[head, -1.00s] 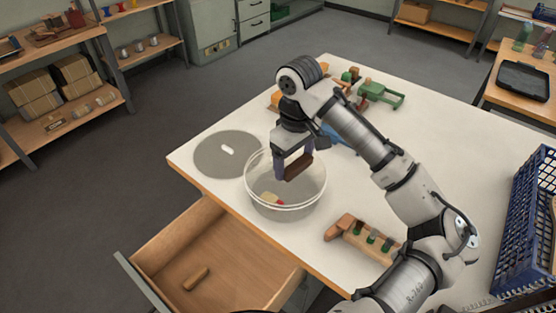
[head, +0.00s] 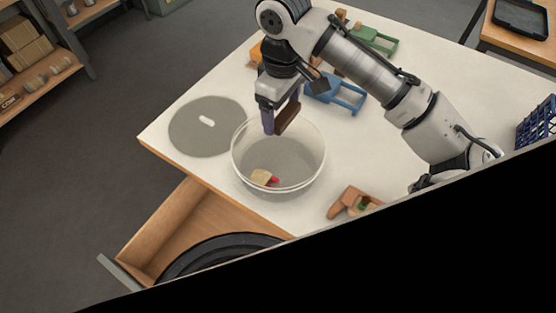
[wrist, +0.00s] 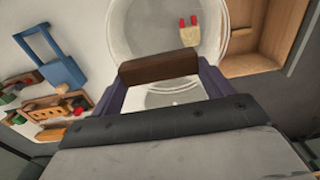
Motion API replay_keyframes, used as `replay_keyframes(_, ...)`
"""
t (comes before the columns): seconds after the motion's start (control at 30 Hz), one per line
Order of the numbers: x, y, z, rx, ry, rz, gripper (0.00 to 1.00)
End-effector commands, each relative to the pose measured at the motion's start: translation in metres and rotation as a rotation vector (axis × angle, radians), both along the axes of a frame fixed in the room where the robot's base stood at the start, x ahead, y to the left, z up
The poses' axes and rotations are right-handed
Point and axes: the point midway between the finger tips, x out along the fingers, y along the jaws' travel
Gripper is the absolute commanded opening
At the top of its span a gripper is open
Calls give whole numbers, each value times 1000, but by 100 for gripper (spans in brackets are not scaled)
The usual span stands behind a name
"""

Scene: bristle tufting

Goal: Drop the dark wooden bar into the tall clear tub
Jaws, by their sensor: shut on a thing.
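The dark wooden bar (head: 288,117) is held between the fingers of my gripper (head: 282,118), over the back part of the tall clear tub (head: 235,165). In the wrist view the bar (wrist: 158,67) spans between both fingertips, and the tub (wrist: 125,30) lies just beyond it. The tub is round and see-through and stands on the white table. A pale block with red ends (head: 264,177) lies on its floor, also visible in the wrist view (wrist: 189,31). The bar is apart from the tub floor.
A round grey lid (head: 205,140) with a white handle lies left of the tub. An open wooden drawer (head: 165,225) juts out below the table edge. A blue wooden piece (head: 335,92) and a green one (head: 372,42) lie behind. A brown wooden piece (head: 350,202) lies right.

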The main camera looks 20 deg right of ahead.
Motion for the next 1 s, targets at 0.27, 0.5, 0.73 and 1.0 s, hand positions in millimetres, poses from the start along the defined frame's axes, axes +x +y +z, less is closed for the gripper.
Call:
replay_keyframes(0.27, 0, 0, -33, -2, 0, 0, 57)
replay_keyframes(0.5, 0, 0, -32, -1, -1, 0, 57)
replay_keyframes(0.73, 0, 0, -33, 0, 0, 0, 100)
replay_keyframes(1.0, 0, 0, -30, 0, 0, 0, 100)
